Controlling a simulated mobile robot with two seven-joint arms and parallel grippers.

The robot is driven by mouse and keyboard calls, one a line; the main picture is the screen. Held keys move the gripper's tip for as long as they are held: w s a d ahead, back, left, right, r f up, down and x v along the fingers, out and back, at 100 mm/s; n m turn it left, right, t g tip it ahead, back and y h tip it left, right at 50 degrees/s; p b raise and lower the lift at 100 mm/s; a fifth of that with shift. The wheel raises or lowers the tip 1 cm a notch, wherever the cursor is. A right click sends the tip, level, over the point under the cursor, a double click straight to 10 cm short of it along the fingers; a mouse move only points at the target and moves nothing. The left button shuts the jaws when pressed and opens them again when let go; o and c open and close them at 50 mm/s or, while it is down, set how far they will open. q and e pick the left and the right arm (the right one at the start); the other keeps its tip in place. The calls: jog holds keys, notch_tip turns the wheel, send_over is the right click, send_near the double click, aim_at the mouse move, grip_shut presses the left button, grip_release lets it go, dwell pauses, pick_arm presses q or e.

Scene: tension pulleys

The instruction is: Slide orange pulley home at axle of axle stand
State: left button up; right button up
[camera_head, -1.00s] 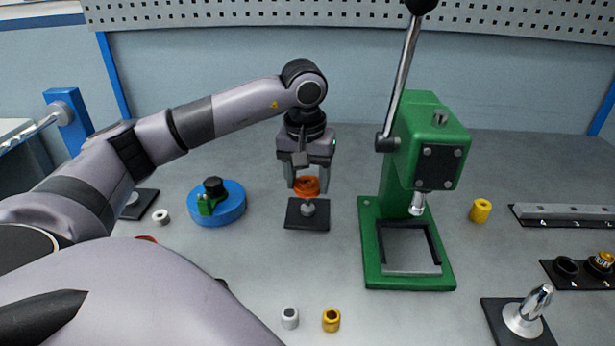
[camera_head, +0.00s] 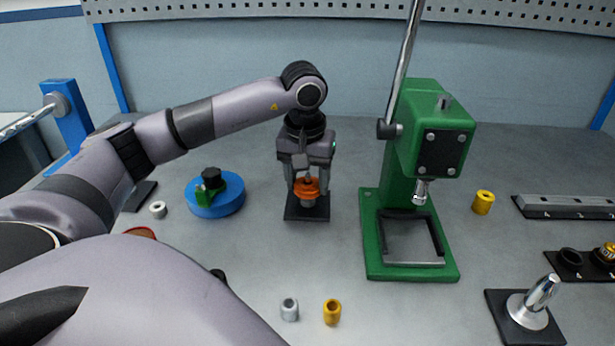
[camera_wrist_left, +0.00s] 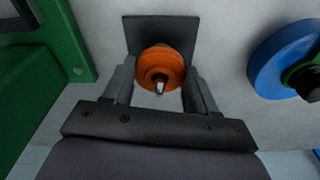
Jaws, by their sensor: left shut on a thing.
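My left gripper (camera_head: 306,190) is shut on the orange pulley (camera_head: 306,187), its fingers on either side of the rim. The pulley is at the axle of the axle stand, above its dark square base plate (camera_head: 293,213). A grey part of the stand (camera_head: 308,203) shows just below the pulley. My right gripper is not in view.
A green press (camera_head: 432,130) stands close to the right. A blue disc (camera_head: 228,203) with a green and black fitting lies to the left. A silver bushing (camera_head: 289,310) and a yellow bushing (camera_head: 332,312) stand in front. The table between them is clear.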

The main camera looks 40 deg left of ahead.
pick_arm(q)
jog(key=shift+f, duration=0.35)
jog(key=shift+f+b, duration=0.35)
jog(key=shift+b, duration=0.05)
jog(key=shift+f, duration=0.15)
dwell(0.6)
jog(key=o, duration=1.2)
jog(key=shift+c, duration=0.2)
jog(key=r, duration=0.7)
jog(key=shift+s+d+r, duration=0.1)
jog(key=shift+s+d, duration=0.1)
jog(key=shift+s, duration=0.2)
jog(key=shift+s, duration=0.1)
